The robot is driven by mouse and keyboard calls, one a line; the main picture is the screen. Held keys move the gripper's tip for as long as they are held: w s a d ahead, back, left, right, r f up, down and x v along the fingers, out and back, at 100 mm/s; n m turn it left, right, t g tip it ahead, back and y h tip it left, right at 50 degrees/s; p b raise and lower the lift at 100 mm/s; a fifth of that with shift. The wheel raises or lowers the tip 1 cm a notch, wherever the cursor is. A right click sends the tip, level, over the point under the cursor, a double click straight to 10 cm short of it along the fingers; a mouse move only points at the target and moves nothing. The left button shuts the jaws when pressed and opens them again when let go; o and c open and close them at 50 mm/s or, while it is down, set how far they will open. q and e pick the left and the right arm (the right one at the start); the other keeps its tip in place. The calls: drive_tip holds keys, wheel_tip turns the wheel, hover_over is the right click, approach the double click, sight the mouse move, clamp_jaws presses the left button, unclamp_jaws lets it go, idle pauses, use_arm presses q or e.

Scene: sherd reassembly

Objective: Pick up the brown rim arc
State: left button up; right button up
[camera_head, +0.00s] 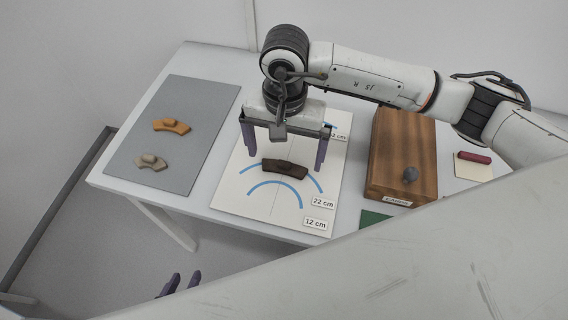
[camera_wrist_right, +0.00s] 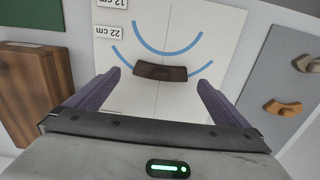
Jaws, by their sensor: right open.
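The brown rim arc (camera_head: 285,169) is a dark brown curved piece lying on the white sheet (camera_head: 232,194) with blue arcs, between the 22 cm arc and its centre line. In the right wrist view the brown rim arc (camera_wrist_right: 160,71) lies ahead of the fingers, near the middle. My right gripper (camera_head: 284,158) is open, its purple fingers apart over the sheet, with the arc seen between them; it also shows in the right wrist view (camera_wrist_right: 158,82). Nothing is between its fingers' pads in contact. My left gripper (camera_head: 180,284) shows only its fingertips at the bottom, apart and empty.
A grey mat (camera_head: 189,100) at left holds an orange arc (camera_head: 171,125) and a beige piece (camera_head: 151,162). A wooden box (camera_head: 402,143) with a dark knob stands right of the sheet. A red bar (camera_head: 474,157) and green patch (camera_head: 374,218) lie farther right and in front.

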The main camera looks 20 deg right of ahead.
sight(284, 162)
wheel_tip(284, 162, down, 3)
drive_tip(key=shift+w+f, duration=0.1)
drive_tip(key=shift+w, duration=0.05)
drive_tip(key=shift+c, duration=0.4)
drive_tip(key=c, duration=1)
